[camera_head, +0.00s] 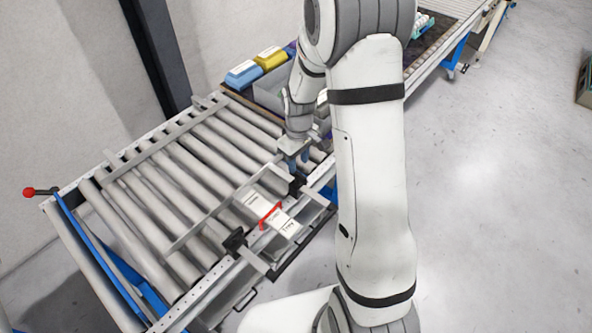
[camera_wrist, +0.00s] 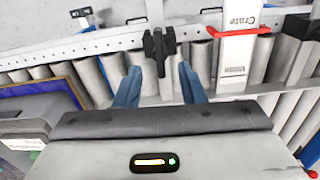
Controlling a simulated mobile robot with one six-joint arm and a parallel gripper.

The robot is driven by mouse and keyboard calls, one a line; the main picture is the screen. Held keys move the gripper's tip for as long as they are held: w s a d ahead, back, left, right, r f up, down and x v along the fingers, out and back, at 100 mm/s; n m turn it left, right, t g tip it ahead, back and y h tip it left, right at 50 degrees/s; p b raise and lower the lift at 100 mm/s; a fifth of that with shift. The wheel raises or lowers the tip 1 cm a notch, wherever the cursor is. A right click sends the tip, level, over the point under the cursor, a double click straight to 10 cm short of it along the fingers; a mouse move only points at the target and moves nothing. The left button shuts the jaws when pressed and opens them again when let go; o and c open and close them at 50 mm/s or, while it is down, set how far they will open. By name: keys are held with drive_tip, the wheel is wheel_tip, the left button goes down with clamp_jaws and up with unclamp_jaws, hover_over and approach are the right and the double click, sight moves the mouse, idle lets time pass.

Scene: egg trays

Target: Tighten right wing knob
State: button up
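The right wing knob (camera_wrist: 160,46) is black with two upright wings and sits on a metal guide bar in the wrist view. In the head view its dark shape (camera_head: 297,186) shows partly just below my gripper (camera_head: 297,160). My gripper (camera_wrist: 159,72) is open, with its two blue fingers apart and nothing held. The knob lines up with the gap between the fingers, slightly beyond the tips; contact is not visible. The other black wing knob (camera_head: 235,243) is on the near left of the conveyor side in the head view.
A labelled white plate with a red bracket (camera_head: 271,215) lies between the knobs; the bracket also shows in the wrist view (camera_wrist: 240,33). Metal guide rails cross the roller conveyor (camera_head: 165,185). Blue (camera_head: 243,74) and yellow (camera_head: 270,58) boxes stand behind my gripper.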

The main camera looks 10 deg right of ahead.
sight(298, 174)
drive_tip(key=shift+f+p, duration=0.45)
drive_tip(key=shift+f, duration=2.65)
drive_tip(key=shift+c, duration=0.5)
